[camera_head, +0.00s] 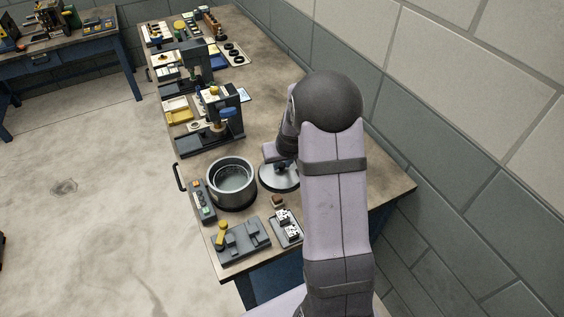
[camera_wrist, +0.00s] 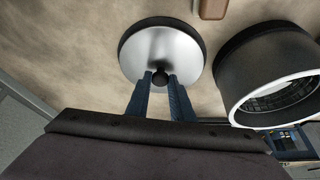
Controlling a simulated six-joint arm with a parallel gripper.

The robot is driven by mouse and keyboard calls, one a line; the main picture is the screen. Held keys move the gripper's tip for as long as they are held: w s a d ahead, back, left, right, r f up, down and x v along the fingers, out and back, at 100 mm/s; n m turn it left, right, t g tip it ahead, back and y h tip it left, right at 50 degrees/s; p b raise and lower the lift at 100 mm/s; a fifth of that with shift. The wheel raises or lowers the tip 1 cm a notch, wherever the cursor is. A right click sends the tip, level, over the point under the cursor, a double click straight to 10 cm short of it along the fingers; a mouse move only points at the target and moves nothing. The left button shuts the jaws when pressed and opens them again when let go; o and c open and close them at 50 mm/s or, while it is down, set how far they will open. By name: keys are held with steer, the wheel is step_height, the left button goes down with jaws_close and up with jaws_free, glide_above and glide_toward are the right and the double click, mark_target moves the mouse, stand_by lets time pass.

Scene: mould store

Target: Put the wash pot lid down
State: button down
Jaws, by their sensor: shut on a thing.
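The wash pot lid (camera_head: 277,178) is a round silver disc with a dark rim and a small black knob. In the wrist view the lid (camera_wrist: 162,52) is at top centre, and its knob sits between the blue fingertips of my gripper (camera_wrist: 161,78), which is shut on it. In the head view my arm hides the gripper and part of the lid. The open wash pot (camera_head: 231,183) stands left of the lid, dark outside with a bright rim. It also shows at the right in the wrist view (camera_wrist: 272,75). I cannot tell whether the lid touches the bench.
A control box with buttons (camera_head: 203,201) is left of the pot. A grey fixture with a yellow knob (camera_head: 240,240) and a small tray of dotted parts (camera_head: 287,228) are at the near end. A small brown block (camera_head: 277,201) is near the lid. A wall borders the right.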

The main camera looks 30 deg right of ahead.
steer(key=shift+f, duration=0.1)
steer(key=shift+f, duration=0.15)
steer(key=c, duration=1.6)
jaws_free()
steer(key=shift+o, duration=0.2)
steer(key=shift+r, duration=0.25)
steer(key=shift+s+r, duration=0.15)
steer(key=shift+r, duration=0.25)
steer(key=d+b+v, duration=0.1)
steer(key=b+v, duration=0.2)
steer(key=v, duration=0.8)
steer(key=s+a+f+n+g, duration=0.1)
steer(key=s+a+f+g, duration=0.1)
steer(key=s+a, duration=0.5)
steer(key=s+a+f+n+g+y, duration=0.1)
steer(key=s+a+f, duration=0.4)
steer(key=s, duration=0.9)
steer(key=a+g, duration=0.1)
steer(key=a, duration=0.2)
steer(key=shift+g, duration=0.4)
